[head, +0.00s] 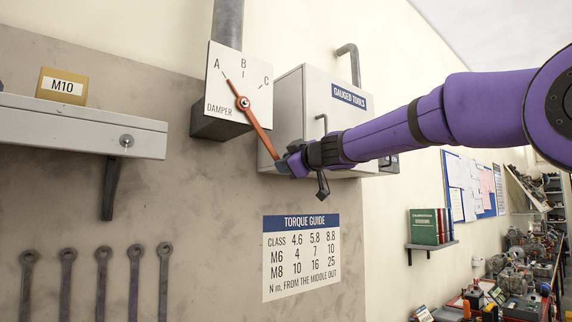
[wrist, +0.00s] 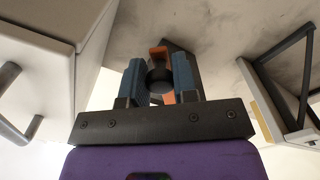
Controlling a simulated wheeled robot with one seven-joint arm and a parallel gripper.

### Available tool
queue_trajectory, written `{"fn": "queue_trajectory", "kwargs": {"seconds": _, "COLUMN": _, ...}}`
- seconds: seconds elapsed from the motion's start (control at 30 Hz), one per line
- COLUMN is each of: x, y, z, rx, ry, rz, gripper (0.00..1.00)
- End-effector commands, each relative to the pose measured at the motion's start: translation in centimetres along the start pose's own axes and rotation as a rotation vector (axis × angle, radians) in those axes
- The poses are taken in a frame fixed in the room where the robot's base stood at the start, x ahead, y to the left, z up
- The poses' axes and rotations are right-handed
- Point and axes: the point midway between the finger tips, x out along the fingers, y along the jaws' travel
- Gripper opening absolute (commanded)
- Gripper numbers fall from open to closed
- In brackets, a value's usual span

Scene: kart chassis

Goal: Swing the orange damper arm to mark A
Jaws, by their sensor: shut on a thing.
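The white damper plate (head: 222,90) carries marks A, B and C along its top. The orange damper arm (head: 262,135) turns on a pivot near the plate's middle. Its short upper end points up-left at the tick by mark A (head: 217,64). Its long end slopes down-right past the plate to my gripper (head: 284,164). My gripper is shut on that lower end. In the wrist view orange (wrist: 158,51) shows between the blue fingers of my gripper (wrist: 159,82); a dark round part hides some of it.
A grey gauged tools cabinet (head: 290,105) with a handle stands right beside the plate, behind my arm. A torque guide sign (head: 301,258) hangs below.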

Motion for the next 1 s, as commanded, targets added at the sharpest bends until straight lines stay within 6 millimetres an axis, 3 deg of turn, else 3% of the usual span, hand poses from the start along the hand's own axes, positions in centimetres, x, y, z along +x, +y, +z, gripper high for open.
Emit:
{"fn": "queue_trajectory", "kwargs": {"seconds": 0.03, "x": 0.0, "y": 0.0, "z": -0.1, "rx": 0.000, "ry": 0.001, "rz": 0.001, "gripper": 0.00}}
{"fn": "queue_trajectory", "kwargs": {"seconds": 0.07, "x": 0.0, "y": 0.0, "z": -0.1, "rx": 0.000, "ry": 0.001, "rz": 0.001, "gripper": 0.29}}
{"fn": "queue_trajectory", "kwargs": {"seconds": 0.17, "x": 0.0, "y": 0.0, "z": -0.1, "rx": 0.001, "ry": 0.001, "rz": 0.001, "gripper": 0.52}}
{"fn": "queue_trajectory", "kwargs": {"seconds": 0.57, "x": -0.6, "y": 0.1, "z": -0.1, "rx": 0.001, "ry": 0.001, "rz": 0.001, "gripper": 0.52}}
{"fn": "queue_trajectory", "kwargs": {"seconds": 1.0, "x": -7.9, "y": 0.1, "z": -0.1, "rx": 0.001, "ry": 0.000, "rz": 0.003, "gripper": 0.52}}
